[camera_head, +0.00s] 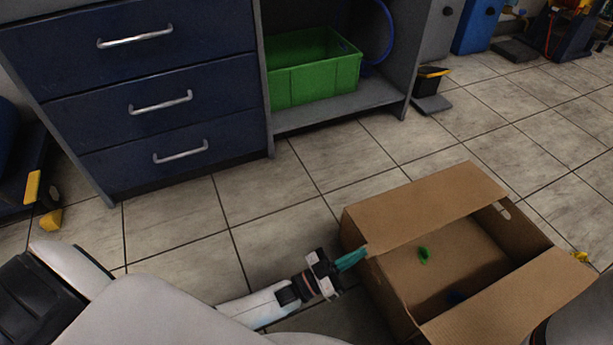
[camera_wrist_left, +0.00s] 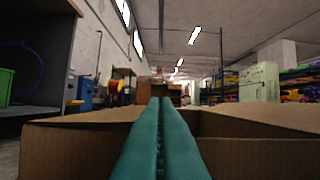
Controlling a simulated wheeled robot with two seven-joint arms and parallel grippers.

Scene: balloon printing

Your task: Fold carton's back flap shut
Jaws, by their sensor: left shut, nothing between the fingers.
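An open brown cardboard carton (camera_head: 383,291) stands on the floor at the lower right in the head view. A broad flap (camera_head: 425,207) lies along its far side, and another flap (camera_head: 512,298) along its near side. The middle between them is open. My left gripper (camera_head: 352,258) has teal fingers and is shut and empty. Its tips are at the carton's left edge, by the left end of the far flap; contact cannot be told. In the left wrist view the shut fingers (camera_wrist_left: 163,125) point over the carton's brown wall (camera_wrist_left: 75,150). My right gripper is not in view.
A small green item (camera_head: 424,256) and a dark blue one lie inside the carton. Blue drawers (camera_head: 150,100) and a shelf with a green crate (camera_head: 315,75) stand behind. Tiled floor (camera_head: 290,200) is clear between them and the carton. A yellow item (camera_head: 579,257) shows right of the carton.

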